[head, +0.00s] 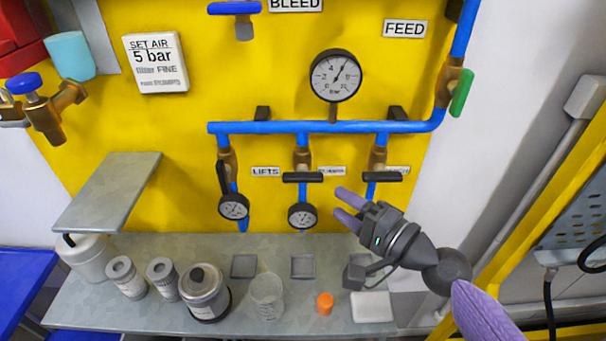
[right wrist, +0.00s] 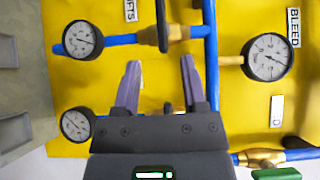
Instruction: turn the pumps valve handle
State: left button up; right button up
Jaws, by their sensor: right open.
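Three valves hang below the blue pipe. The left valve's dark handle (head: 222,178) is in line with its pipe, by the LIFTS label. The middle handle (head: 302,177) and right handle (head: 382,176) lie across their pipes. Their labels are partly covered and too small to read, so I cannot tell which is pumps. My right gripper (head: 340,204) is open and empty, fingers pointing left, below and between the middle and right handles. In the right wrist view, the middle handle (right wrist: 162,25) is beyond the fingertips (right wrist: 161,65). My left gripper is not in view.
Gauges (head: 233,206) (head: 302,215) hang below the left and middle valves. A larger gauge (head: 335,76) stands above the pipe. The grey bench (head: 225,250) below holds cans, a clear beaker (head: 267,296) and an orange cap (head: 325,303). A grey shelf (head: 108,192) juts out at left.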

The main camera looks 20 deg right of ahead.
aim_at(309, 182)
jog(key=p+x, duration=0.1)
jog(key=x, duration=0.8)
jog(key=shift+w+a, duration=0.15)
jog(key=shift+w, duration=0.2)
grip_shut()
